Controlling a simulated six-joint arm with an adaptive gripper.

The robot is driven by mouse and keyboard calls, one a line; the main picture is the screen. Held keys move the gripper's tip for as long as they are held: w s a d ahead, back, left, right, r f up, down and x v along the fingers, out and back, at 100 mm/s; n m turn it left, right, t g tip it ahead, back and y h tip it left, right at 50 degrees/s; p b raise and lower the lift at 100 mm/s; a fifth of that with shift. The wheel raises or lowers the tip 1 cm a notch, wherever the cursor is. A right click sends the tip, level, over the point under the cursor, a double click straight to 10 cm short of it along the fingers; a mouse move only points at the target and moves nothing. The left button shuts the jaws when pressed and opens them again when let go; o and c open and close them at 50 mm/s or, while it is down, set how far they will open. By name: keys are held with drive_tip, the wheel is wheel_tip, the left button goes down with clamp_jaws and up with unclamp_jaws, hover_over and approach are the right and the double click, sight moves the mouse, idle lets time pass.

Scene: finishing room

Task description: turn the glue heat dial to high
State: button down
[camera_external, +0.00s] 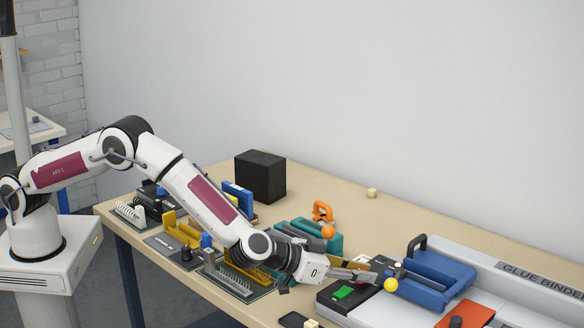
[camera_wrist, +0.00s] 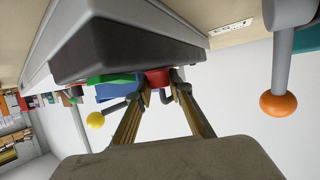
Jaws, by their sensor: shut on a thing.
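A red dial (camera_wrist: 158,78) shows in the wrist view at the dark end of the glue binder. My gripper (camera_wrist: 162,92) has its two fingertips closed on either side of this dial. No pointer or scale marks can be made out, so the dial's setting cannot be told. In the external view the glue binder (camera_external: 540,281) is the long pale machine at the right, with its name on the back rail. My gripper (camera_external: 374,274) is at its near left end there, and the dial is hidden.
An orange ball handle (camera_wrist: 278,103) is close at the wrist view's right. A black box (camera_external: 260,177) stands farther back; the back table is mostly clear.

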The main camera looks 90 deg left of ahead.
drive_tip(key=shift+w+r+m+t+h, duration=0.1)
drive_tip(key=shift+r+m+t+h, duration=0.1)
drive_tip(key=shift+m+h, duration=0.55)
drive_tip(key=shift+w+r+m+t+h, duration=0.1)
drive_tip(key=shift+r+m+t+h, duration=0.1)
drive_tip(key=shift+m+h, duration=0.55)
drive_tip(key=shift+s+f+h, duration=0.15)
drive_tip(key=shift+h, duration=0.35)
drive_tip(key=shift+f, duration=0.1)
drive_tip(key=c, duration=1.8)
unclamp_jaws()
drive_tip(key=shift+s, duration=0.1)
drive_tip(key=shift+c, duration=0.2)
drive_tip(key=shift+o, duration=0.3)
drive_tip(key=shift+f, duration=0.1)
drive_tip(key=shift+s, duration=0.2)
drive_tip(key=v, duration=1.1)
drive_tip(key=shift+s+r, duration=0.2)
drive_tip(key=shift+r, duration=0.15)
